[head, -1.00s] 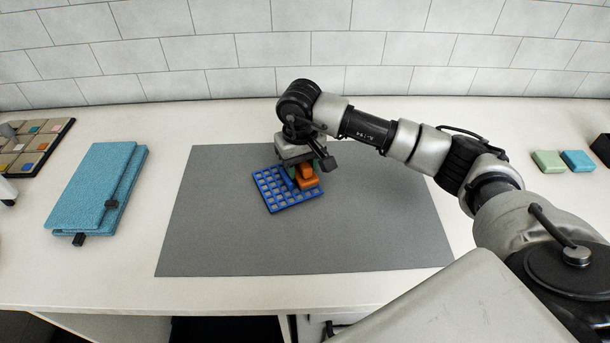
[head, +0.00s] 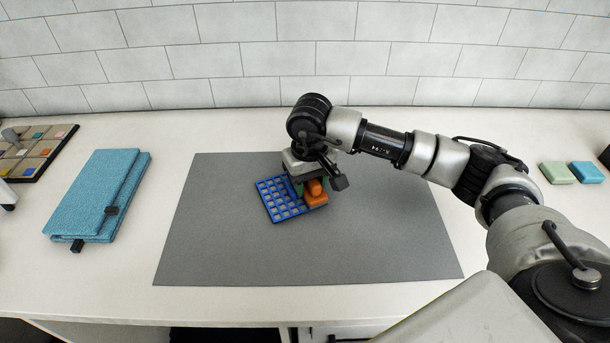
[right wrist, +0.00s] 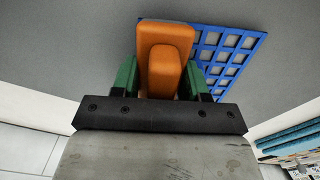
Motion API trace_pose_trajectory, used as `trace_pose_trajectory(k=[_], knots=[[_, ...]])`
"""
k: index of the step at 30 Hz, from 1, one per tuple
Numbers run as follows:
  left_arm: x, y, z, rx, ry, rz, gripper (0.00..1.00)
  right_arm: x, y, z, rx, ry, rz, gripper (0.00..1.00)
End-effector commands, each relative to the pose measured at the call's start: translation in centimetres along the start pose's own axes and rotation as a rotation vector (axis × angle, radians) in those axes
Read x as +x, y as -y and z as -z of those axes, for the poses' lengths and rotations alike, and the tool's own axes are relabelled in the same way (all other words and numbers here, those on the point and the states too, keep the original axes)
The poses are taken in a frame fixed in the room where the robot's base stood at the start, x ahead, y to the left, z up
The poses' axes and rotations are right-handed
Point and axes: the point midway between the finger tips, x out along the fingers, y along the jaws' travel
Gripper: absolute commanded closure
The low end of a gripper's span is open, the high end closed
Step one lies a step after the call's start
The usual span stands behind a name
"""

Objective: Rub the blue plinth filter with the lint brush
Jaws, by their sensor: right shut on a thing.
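The blue plinth filter (head: 281,203), a flat blue grid frame, lies on the grey mat. The lint brush (head: 317,195) is orange and sits at the filter's right side, overlapping it in the head view. My right gripper (head: 307,186) is above the mat, shut on the lint brush. In the right wrist view the brush (right wrist: 166,55) is between the green fingers (right wrist: 160,78), with the filter (right wrist: 225,55) beside and behind it to the right. Whether the brush's underside touches the filter is hidden.
The grey mat (head: 220,250) has wide free room around the filter. A blue folded case (head: 95,195) lies at the left, near a compartment tray (head: 35,155). A green block (head: 557,173) and a blue block (head: 587,172) lie at the far right.

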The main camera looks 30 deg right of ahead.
Motion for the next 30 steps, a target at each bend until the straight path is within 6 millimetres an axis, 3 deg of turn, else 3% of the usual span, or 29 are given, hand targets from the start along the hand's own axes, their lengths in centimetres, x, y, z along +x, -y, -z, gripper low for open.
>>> trace_pose_trajectory(k=[13,30], knots=[[-0.1,0.0,0.0,0.0,0.0,0.0,0.57,0.1,0.0,-0.5,-0.001,0.011,-0.004,0.75],[-2.9,0.0,0.3,0.0,0.0,0.0,0.57,-5.6,0.0,-0.3,0.0,0.004,-0.002,0.75]])
